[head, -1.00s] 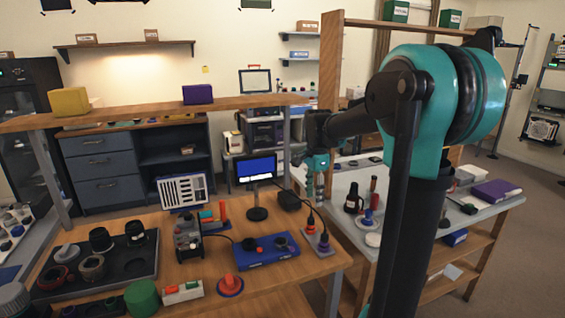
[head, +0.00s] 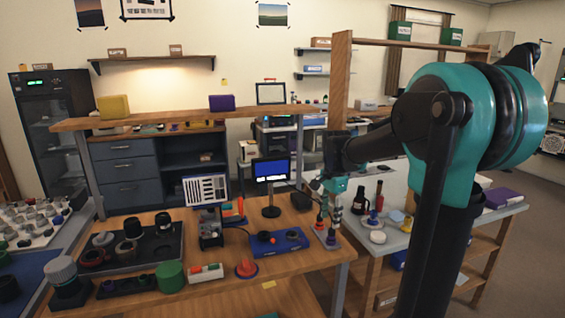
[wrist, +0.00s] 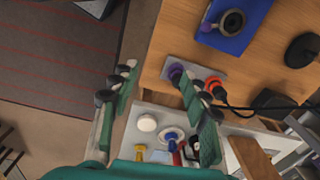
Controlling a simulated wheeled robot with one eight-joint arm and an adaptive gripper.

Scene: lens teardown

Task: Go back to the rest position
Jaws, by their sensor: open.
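My gripper (wrist: 160,100) is open in the wrist view, with its two green-padded fingers apart and nothing between them. It hangs over the gap between the wooden bench (head: 310,271) and the grey side table (head: 400,241). In the head view my gripper (head: 333,198) is small and partly hidden, near the right end of the bench by the grey plate with a purple and an orange-red knob (wrist: 195,72). My teal and black arm fills the right of the head view.
A blue box (head: 279,243), a small monitor (head: 271,171) and a black tray (head: 176,250) with lens parts stand on the bench. A wooden post (head: 341,85) rises behind my gripper. The side table holds a dark bottle (head: 362,200) and a white disc (head: 377,237). Floor shows at left in the wrist view.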

